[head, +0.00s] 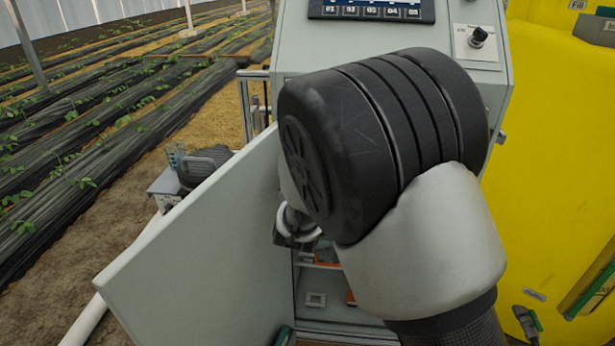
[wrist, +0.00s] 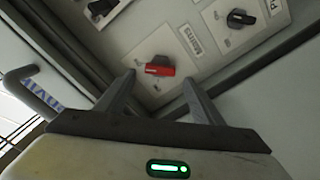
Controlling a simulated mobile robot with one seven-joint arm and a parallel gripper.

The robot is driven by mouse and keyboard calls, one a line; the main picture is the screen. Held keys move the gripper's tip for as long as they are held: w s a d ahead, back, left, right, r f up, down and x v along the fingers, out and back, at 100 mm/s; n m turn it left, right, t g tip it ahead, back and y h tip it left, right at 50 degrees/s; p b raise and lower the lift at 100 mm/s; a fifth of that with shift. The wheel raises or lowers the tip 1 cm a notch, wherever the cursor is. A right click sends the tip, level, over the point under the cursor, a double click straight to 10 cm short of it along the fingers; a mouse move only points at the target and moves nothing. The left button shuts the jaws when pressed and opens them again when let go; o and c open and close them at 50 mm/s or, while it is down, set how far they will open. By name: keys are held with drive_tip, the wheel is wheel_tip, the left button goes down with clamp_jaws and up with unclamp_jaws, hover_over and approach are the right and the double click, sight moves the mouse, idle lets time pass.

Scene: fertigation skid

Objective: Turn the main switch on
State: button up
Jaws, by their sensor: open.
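The main switch (wrist: 160,68) shows in the wrist view as a dark rotary knob with a red handle on a pale plate, with a "Mains" label beside it. Its handle lies nearly crosswise in the picture. My gripper (wrist: 160,84) is open and empty. Its two fingers point at the panel, one on each side of the switch in the picture, and the switch appears just beyond the fingertips. I cannot tell any contact. In the head view my arm hides the main switch and the fingers.
A black knob (wrist: 240,18) sits right of the switch, and another knob (wrist: 101,8) is at upper left. In the head view, the grey cabinet door (head: 195,250) stands open at left. A yellow tank (head: 560,140) is at right. A display (head: 372,9) tops the cabinet.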

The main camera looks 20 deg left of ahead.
drive_tip(key=p+v, duration=0.1)
drive_tip(key=v, duration=1.3)
drive_tip(key=shift+p, duration=0.4)
